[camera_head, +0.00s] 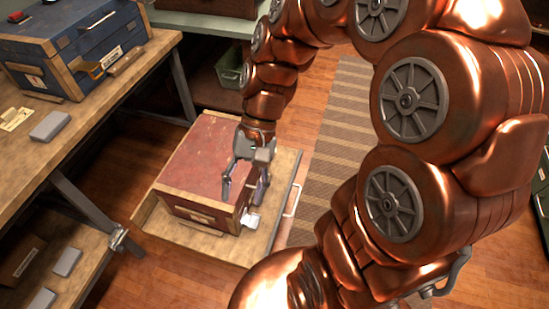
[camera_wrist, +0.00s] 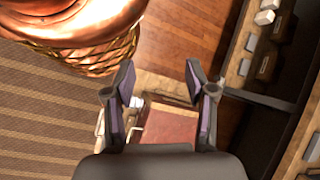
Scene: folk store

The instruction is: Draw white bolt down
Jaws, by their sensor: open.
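A red chest (camera_head: 200,158) with wooden edges stands on a low wooden platform (camera_head: 150,215). The white bolt (camera_head: 249,221) shows as a small white piece low on the chest's right side, near its front corner. In the wrist view the white bolt (camera_wrist: 137,102) is a small pale piece beside the chest (camera_wrist: 170,124), between my fingers and close to the left one. My gripper (camera_head: 244,188) is open and empty, pointing down at the chest's right side, above the bolt. Its spread fingers also show in the wrist view (camera_wrist: 160,78). I cannot tell whether a finger touches the chest.
A pale handle bar (camera_head: 291,200) rises at the platform's right edge. A wooden workbench (camera_head: 85,110) on the left bears a blue chest (camera_head: 75,50) and a grey block (camera_head: 50,126). A green bin (camera_head: 230,70) stands behind. A striped rug (camera_head: 335,125) lies on the right.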

